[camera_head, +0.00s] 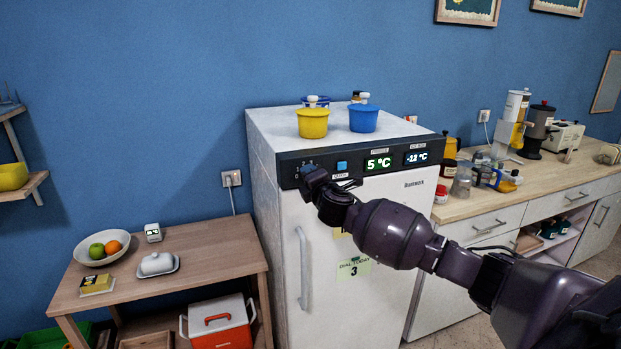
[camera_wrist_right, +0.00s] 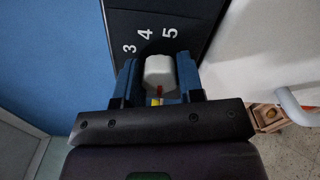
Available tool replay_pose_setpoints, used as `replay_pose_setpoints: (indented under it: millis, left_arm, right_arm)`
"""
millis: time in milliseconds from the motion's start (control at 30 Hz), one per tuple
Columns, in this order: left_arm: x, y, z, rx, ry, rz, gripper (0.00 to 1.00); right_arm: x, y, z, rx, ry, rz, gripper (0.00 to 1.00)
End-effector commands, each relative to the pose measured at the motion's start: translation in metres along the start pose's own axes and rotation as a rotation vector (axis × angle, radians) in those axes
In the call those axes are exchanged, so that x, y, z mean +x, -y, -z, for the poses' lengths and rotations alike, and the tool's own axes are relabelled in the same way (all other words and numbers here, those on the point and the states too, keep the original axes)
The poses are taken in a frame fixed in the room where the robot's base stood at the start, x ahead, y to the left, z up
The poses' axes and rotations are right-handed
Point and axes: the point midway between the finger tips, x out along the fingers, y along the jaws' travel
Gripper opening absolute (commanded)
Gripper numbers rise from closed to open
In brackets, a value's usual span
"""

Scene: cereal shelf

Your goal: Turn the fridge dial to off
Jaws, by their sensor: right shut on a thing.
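The fridge (camera_head: 345,240) stands in the middle of the head view, with a dark control panel (camera_head: 400,158) along its top front edge. My right gripper (camera_head: 312,178) is at the left end of this panel and mostly covers the dial there. In the right wrist view the dial's pale knob (camera_wrist_right: 158,70) sits between the two fingers of my right gripper (camera_wrist_right: 158,82), which is shut on it. A red mark shows on the knob. The numbers 3, 4 and 5 show on the panel beyond it. My left gripper is in neither view.
A yellow tub (camera_head: 313,123) and a blue tub (camera_head: 363,118) stand on the fridge top. A note reading "DIAL TODAY 3" (camera_head: 354,269) is on the door, near the vertical handle (camera_head: 305,270). A wooden table (camera_head: 205,250) is at left, a counter (camera_head: 540,175) at right.

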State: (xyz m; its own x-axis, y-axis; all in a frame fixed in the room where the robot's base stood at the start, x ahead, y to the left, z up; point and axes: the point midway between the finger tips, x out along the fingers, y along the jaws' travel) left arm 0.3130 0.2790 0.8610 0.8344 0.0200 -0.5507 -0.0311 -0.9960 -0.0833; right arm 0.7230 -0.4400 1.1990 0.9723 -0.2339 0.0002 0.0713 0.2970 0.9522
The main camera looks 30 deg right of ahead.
Motion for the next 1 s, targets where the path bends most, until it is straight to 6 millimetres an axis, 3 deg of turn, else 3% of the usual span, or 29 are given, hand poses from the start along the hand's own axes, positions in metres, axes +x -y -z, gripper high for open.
replay_pose_setpoints:
  millis: [300, 767, 800, 933, 1000]
  left_arm:
    - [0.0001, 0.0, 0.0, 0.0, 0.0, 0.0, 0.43]
    - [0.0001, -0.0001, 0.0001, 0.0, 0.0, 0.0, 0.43]
    - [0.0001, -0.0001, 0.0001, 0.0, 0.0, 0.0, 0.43]
    - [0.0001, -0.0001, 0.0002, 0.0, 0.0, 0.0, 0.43]
    - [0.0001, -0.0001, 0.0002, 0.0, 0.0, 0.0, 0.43]
  right_arm:
    - [-0.0001, 0.0003, -0.0001, -0.094, 0.0, 0.0, 0.12]
    - [-0.0002, 0.0006, 0.0001, -0.106, 0.0, 0.001, 0.12]
    - [-0.0002, 0.0006, 0.0002, -0.105, 0.0, 0.001, 0.38]
    - [-0.0002, 0.0005, 0.0002, -0.105, 0.0, 0.0, 0.58]
    - [-0.0001, 0.0004, 0.0001, -0.104, 0.0, 0.0, 0.61]
